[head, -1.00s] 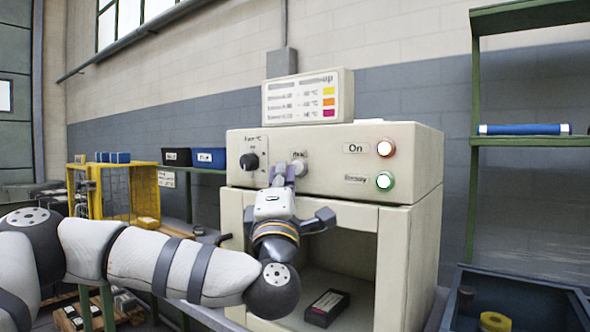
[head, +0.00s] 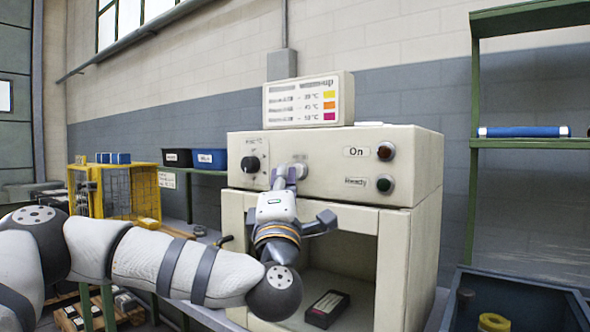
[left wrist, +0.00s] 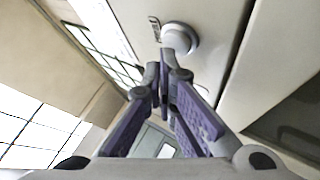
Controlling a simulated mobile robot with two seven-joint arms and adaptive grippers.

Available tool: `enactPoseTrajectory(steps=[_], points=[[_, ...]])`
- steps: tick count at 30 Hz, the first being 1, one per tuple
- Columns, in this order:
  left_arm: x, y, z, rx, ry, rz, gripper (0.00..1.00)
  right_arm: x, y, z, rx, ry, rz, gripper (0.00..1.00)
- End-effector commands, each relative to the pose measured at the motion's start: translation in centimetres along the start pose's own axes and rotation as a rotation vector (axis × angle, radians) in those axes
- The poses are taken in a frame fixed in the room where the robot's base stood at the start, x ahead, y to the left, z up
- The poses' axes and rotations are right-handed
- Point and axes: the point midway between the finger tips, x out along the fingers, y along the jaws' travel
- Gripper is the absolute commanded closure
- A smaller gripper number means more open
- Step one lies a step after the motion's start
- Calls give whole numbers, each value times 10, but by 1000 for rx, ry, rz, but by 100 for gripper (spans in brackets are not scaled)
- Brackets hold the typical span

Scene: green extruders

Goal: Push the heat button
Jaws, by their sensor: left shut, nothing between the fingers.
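The heat button is a round pale knob (head: 300,171) on the front panel of a beige heating box (head: 235,187). It also shows in the left wrist view (left wrist: 181,38), just beyond my fingertips. My left gripper (head: 286,174) is shut and empty, its purple fingertips at the button in the head view; whether they touch it I cannot tell. The left wrist view also shows the gripper (left wrist: 160,70). The red On lamp (head: 386,151) and the green Ready lamp (head: 384,184) are both dark. My right gripper is not in view.
A black knob (head: 251,164) sits left of the button. A dark labelled block (head: 327,309) lies in the open chamber. A blue bin (head: 520,290) with a yellow ring is at the lower right.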

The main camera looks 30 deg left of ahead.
Motion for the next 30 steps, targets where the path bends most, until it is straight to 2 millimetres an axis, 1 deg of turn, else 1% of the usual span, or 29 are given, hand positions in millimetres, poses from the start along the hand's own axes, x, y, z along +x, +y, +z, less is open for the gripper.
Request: enactPoseTrajectory(steps=[5, 12, 18, 22, 30], points=[[-1, 0, -1, 1, 0, -1, 100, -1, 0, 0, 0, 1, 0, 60], [-20, 22, -16, -4, 1, 7, 100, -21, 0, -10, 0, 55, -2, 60], [-37, 32, -28, -2, 0, 5, 100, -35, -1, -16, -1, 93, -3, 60], [-42, 31, -31, -1, 0, 1, 100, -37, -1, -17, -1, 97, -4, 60], [-42, 28, -30, 1, 0, -2, 100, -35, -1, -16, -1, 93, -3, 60]])
